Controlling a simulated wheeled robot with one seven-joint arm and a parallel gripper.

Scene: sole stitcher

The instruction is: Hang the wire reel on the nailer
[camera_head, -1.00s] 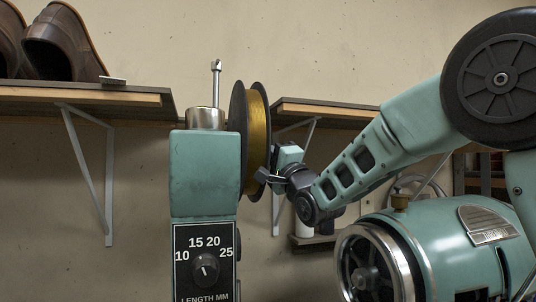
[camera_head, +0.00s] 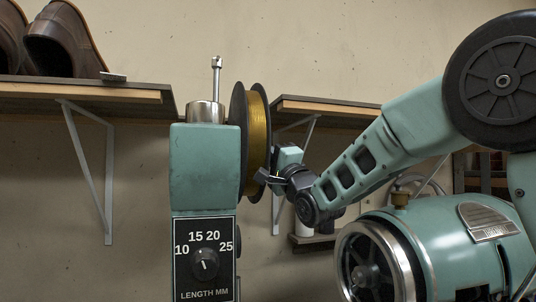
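The wire reel (camera_head: 258,142), brass-coloured wire between two black flanges, stands upright on edge at the right side of the nailer (camera_head: 204,175). The nailer is a teal column with a metal cylinder and rod on top and a length dial on its front. The reel's left flange looks close against the column; whether it sits on a spindle is hidden. My gripper (camera_head: 268,178) is at the reel's right face, low on the flange. Its fingers are small and partly hidden, so their grip on the reel is unclear.
A wooden shelf (camera_head: 85,92) with brown shoes (camera_head: 65,40) is on the left wall. Another shelf (camera_head: 330,110) is behind the reel. A teal motor-like machine (camera_head: 440,245) with a round metal front fills the lower right, under my arm.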

